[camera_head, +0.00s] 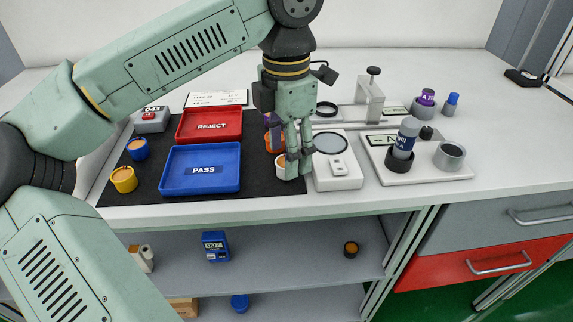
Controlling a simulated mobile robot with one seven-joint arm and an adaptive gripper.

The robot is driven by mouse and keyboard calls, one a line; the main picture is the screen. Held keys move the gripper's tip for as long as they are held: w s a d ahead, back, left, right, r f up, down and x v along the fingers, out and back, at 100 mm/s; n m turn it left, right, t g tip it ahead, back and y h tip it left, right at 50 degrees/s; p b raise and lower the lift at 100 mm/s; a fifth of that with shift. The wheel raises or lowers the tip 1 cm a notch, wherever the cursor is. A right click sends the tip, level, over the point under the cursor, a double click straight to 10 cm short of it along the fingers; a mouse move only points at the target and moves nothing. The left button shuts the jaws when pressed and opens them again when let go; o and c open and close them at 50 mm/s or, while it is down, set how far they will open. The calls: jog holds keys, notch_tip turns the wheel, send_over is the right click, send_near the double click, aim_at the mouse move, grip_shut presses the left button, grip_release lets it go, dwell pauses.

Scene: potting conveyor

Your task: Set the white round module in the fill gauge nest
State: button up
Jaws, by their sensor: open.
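The white round module (281,171) stands on the black mat, its right side hidden behind my fingers. Its top looks orange-brown. My gripper (292,166) points down at the module with its fingers open; whether they straddle it or only stand beside it I cannot tell. A fixture with a grey bridge and a dark knob (373,72) stands at the back right, with a black ring (327,109) at its left end. This looks like the fill gauge and its nest, but no readable label confirms it. The ring looks empty, partly behind my gripper.
A white scale-like device (338,183) with a round plate stands just right of my gripper. A white tray (425,178) holds a bottle and a grey ring. The red REJECT tray (222,136) and blue PASS tray (165,186) lie left. An orange-and-purple thing stands behind my gripper.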

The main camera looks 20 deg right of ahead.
jog(key=shift+f, duration=0.9)
jog(key=shift+c, duration=0.2)
grip_shut()
jog(key=shift+r, duration=0.1)
